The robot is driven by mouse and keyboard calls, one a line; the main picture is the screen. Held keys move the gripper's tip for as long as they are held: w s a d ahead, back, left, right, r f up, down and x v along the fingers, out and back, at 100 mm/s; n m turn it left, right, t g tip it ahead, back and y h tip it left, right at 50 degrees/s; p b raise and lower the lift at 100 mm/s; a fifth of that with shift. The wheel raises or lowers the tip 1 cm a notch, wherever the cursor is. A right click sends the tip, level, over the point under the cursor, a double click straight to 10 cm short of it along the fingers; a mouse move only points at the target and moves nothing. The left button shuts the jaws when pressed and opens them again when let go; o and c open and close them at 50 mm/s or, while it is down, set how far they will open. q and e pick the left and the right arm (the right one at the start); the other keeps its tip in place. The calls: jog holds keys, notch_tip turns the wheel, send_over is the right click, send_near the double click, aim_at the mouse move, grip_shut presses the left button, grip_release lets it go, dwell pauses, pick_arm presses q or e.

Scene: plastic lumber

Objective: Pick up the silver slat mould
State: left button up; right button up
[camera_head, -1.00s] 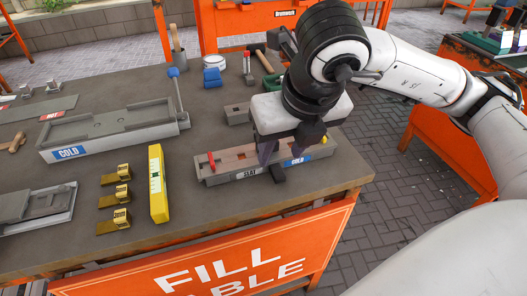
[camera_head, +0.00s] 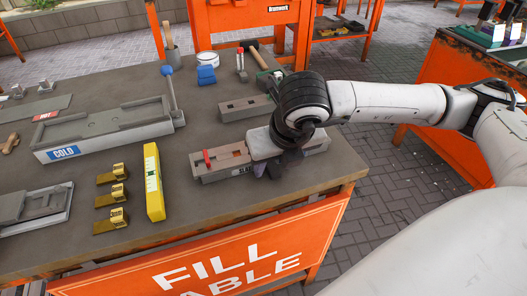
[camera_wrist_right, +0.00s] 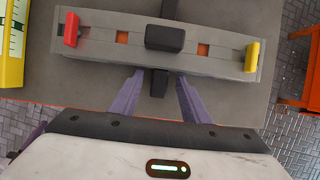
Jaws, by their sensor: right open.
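The silver slat mould (camera_head: 219,163) is a long grey block near the table's front right edge. My right arm hides its middle in the head view. In the right wrist view, the mould (camera_wrist_right: 205,42) lies across the top, with a red toggle (camera_wrist_right: 71,29) at left, a yellow toggle (camera_wrist_right: 251,57) at right and a black block (camera_wrist_right: 165,38) at its centre. A dark tab (camera_wrist_right: 159,83) sticks out from its near side. My right gripper (camera_wrist_right: 155,80) is open; its purple fingers stand either side of this tab, with gaps. My left gripper is not in view.
A yellow level (camera_head: 153,181) and several brass pieces (camera_head: 112,196) lie left of the mould. A grey block with holes (camera_head: 246,107) lies behind it. The large COLD mould (camera_head: 104,132) is further left. The table's front edge runs close in front.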

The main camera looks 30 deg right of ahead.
grip_shut()
dwell(1.3)
jog(key=shift+w+r, duration=0.15)
jog(key=shift+r, duration=0.05)
